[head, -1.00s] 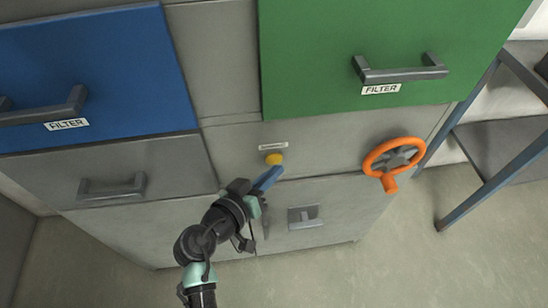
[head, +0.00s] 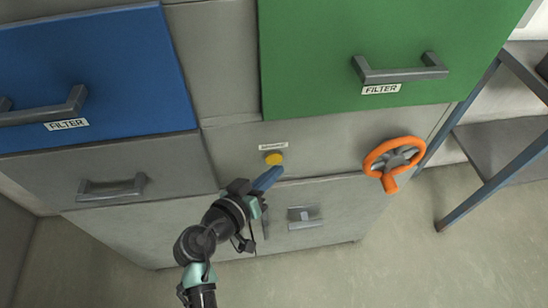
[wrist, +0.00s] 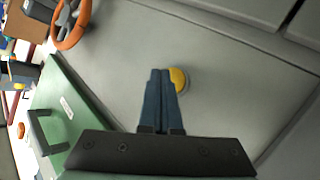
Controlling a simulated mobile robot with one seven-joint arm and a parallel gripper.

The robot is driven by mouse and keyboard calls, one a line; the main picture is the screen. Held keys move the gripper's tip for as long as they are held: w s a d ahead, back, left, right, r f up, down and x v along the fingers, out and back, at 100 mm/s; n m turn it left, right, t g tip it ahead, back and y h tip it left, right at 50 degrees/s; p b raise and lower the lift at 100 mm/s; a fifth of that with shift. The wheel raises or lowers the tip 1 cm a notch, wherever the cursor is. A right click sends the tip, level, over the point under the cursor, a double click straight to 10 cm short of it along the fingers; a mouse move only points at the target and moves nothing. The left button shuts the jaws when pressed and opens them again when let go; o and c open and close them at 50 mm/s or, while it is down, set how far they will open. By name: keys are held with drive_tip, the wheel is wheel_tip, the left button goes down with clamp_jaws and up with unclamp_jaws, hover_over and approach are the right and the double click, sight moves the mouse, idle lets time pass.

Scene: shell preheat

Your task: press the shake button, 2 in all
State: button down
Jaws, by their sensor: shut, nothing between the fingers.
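A round yellow button (head: 274,158) sits on the grey cabinet front, under a small white label (head: 273,146) too small to read. In the wrist view the yellow button (wrist: 178,78) shows just beyond and to the right of the fingertips, partly hidden by them. My gripper (head: 278,171) has blue fingers shut together and empty. Its tips are just below the button in the head view, close to it. I cannot tell whether they touch it.
An orange handwheel (head: 393,160) is to the right of the button. A green drawer (head: 400,30) and a blue drawer (head: 90,70), both labelled FILTER, are above. A grey drawer handle (head: 112,187) is at left, and a recessed latch (head: 305,217) is below. A metal shelf frame (head: 490,185) stands right.

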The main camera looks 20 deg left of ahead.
drive_tip(key=shift+w+a, duration=0.1)
drive_tip(key=shift+w, duration=0.05)
idle(0.4)
drive_tip(key=shift+w+a+b, duration=0.15)
drive_tip(key=shift+w+b, duration=0.05)
drive_tip(key=shift+b, duration=0.1)
drive_tip(key=shift+w+a, duration=0.25)
drive_tip(key=shift+w, duration=0.1)
idle(0.7)
drive_tip(key=shift+s+d, duration=0.5)
drive_tip(key=shift+s, duration=0.2)
drive_tip(key=s+d, duration=0.2)
drive_tip(key=s, duration=0.2)
drive_tip(key=shift+s+d, duration=0.1)
drive_tip(key=shift+d, duration=0.3)
idle(0.9)
